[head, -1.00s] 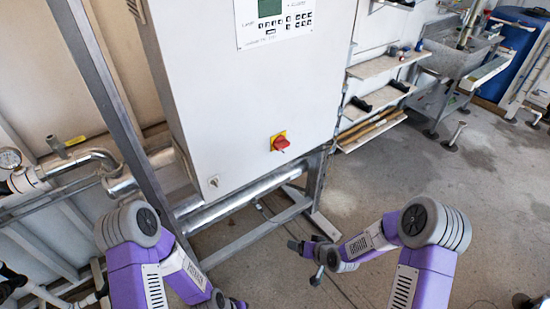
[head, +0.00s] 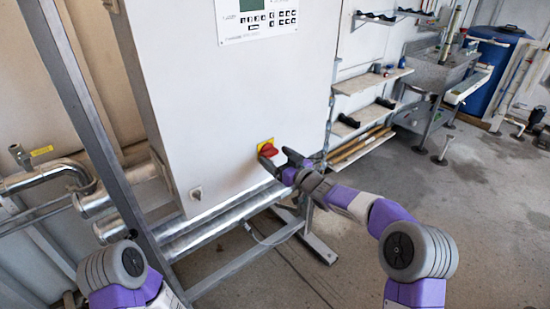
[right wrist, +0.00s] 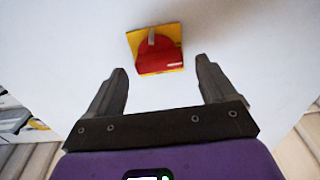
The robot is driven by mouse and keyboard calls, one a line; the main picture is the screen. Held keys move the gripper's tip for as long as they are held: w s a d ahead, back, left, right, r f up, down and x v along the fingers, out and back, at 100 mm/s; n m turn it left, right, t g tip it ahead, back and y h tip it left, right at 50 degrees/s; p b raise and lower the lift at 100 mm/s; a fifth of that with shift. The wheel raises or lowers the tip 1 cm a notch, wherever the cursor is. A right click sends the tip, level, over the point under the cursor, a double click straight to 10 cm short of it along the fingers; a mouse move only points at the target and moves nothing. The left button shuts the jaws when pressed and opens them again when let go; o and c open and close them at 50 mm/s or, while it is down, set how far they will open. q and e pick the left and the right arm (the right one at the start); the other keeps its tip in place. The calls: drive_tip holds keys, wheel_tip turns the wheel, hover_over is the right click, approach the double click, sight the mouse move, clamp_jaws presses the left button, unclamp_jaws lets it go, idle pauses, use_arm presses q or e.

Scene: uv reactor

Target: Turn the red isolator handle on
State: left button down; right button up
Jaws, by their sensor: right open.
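The red isolator handle (head: 267,148) sits on a yellow plate on the front of the grey-white cabinet (head: 226,115), near its lower right. In the right wrist view, the handle (right wrist: 157,54) is a round red knob with a grey strip at its top and a small white mark at its lower right. My right gripper (head: 277,157) is open and empty, close in front of the handle. In the right wrist view, the two fingers (right wrist: 163,70) are spread below the handle and appear apart from it. My left gripper is out of view; only part of that arm shows.
A control panel (head: 256,18) with a screen and keys is above the handle. A small keyed lock (head: 196,193) is at the cabinet's lower left. Metal pipes (head: 215,228) run beneath the cabinet. Shelves (head: 370,82) stand to the right. The floor at right is open.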

drive_tip(key=shift+w+a, duration=0.35)
drive_tip(key=shift+w, duration=0.2)
drive_tip(key=shift+c, duration=0.5)
drive_tip(key=c, duration=1)
drive_tip(key=shift+o, duration=0.2)
drive_tip(key=m+p, duration=0.3)
drive_tip(key=p, duration=0.2)
drive_tip(key=shift+d+r, duration=0.1)
drive_tip(key=shift+r, duration=0.05)
drive_tip(key=shift+m+p, duration=0.95)
drive_tip(key=shift+m, duration=0.15)
drive_tip(key=shift+m+p, duration=0.55)
drive_tip(key=shift+m, duration=0.25)
drive_tip(key=shift+f, duration=0.2)
drive_tip(key=o, duration=1.1)
drive_tip(key=shift+c, duration=0.2)
